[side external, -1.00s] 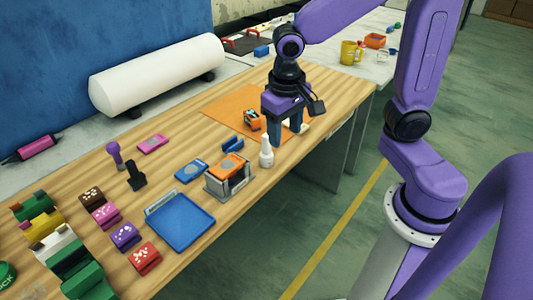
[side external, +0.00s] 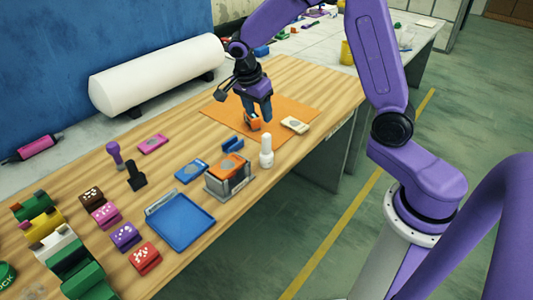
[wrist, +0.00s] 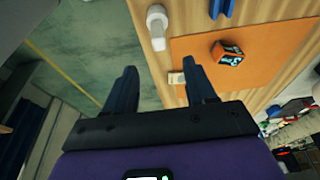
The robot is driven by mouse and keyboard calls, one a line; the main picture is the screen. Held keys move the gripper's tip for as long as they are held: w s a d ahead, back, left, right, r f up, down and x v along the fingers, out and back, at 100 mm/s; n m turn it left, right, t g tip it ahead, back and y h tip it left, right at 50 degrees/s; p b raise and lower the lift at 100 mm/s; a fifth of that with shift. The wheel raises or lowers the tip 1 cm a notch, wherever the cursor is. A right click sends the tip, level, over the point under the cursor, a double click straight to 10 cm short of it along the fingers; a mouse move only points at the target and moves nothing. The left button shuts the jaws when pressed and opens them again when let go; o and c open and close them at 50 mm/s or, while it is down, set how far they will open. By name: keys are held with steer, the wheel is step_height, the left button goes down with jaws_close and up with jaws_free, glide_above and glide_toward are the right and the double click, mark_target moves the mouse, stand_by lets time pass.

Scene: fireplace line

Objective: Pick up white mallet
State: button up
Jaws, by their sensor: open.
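The white mallet (side external: 266,152) stands upright on the wooden table, handle up, near the front edge. It also shows in the wrist view (wrist: 157,28), near the top, beyond the fingertips. My gripper (side external: 257,117) is open and empty, pointing down over the orange mat, behind the mallet in the side view. In the wrist view its two fingers (wrist: 160,70) are spread apart with nothing between them. The mallet is apart from the fingers.
An orange and black block (side external: 251,122) and a cream block (side external: 295,125) lie on the orange mat (side external: 290,108). A blue piece (side external: 232,145) and a grey holder with an orange block (side external: 231,168) are close to the mallet. A blue tray (side external: 180,222) lies farther left.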

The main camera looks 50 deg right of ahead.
mark_target(267, 142)
steer(key=x, duration=1.4)
steer(key=shift+s+f, duration=0.1)
steer(key=shift+s, duration=0.05)
jaws_close()
